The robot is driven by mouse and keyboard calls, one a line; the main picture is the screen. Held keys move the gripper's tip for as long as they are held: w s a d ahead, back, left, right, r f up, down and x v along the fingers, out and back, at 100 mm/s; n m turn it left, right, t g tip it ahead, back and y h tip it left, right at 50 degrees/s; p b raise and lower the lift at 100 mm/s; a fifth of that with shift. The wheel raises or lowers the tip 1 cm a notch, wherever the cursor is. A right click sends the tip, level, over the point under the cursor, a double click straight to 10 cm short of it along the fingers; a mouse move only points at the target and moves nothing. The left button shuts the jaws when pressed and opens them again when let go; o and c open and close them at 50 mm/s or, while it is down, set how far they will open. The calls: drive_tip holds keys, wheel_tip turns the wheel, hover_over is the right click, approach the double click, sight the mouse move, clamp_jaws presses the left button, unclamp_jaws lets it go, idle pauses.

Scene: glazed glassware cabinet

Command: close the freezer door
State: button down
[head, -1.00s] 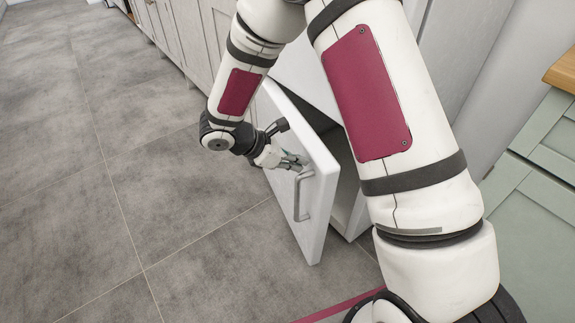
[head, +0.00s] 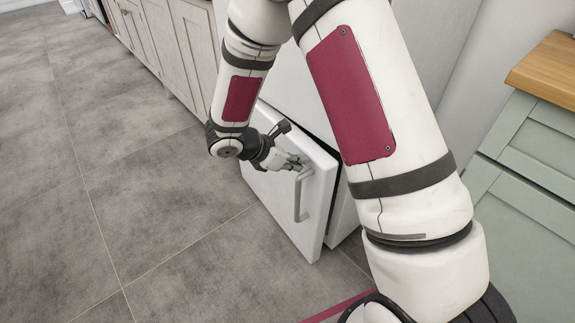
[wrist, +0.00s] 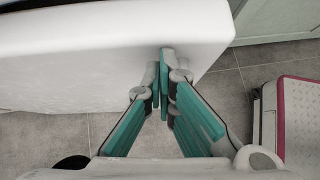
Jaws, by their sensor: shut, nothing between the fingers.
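The white freezer door (head: 277,190) is the low door with a vertical bar handle (head: 301,196). It stands slightly ajar, with a narrow dark gap along its top and right edges. My gripper (head: 297,165) is at the door's outer face, close to the top of the handle; I cannot tell exactly where it touches. In the wrist view my gripper (wrist: 165,75) has its teal fingers together with nothing between them, and the white door (wrist: 110,50) fills the upper left beside the fingertips. The handle is not clearly seen there.
A row of grey cabinets (head: 160,40) runs to the far left. A green cabinet (head: 530,180) with a wooden top (head: 545,75) stands at the right. The grey tiled floor (head: 150,200) in front of the door is clear.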

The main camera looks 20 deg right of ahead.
sight(315, 151)
drive_tip(key=d, duration=0.4)
drive_tip(key=w+d, duration=0.1)
drive_tip(key=d, duration=0.1)
drive_tip(key=shift+d+r, duration=0.1)
drive_tip(key=shift+d, duration=0.2)
drive_tip(key=s+a+r+p, duration=0.1)
drive_tip(key=a+r+p, duration=0.1)
drive_tip(key=a, duration=0.4)
drive_tip(key=s+a+r+p, duration=0.1)
drive_tip(key=s+a+r, duration=0.1)
drive_tip(key=a+r, duration=0.2)
drive_tip(key=shift+s+a+r+p, duration=0.3)
drive_tip(key=shift+a+r+p, duration=0.1)
drive_tip(key=shift+a, duration=0.65)
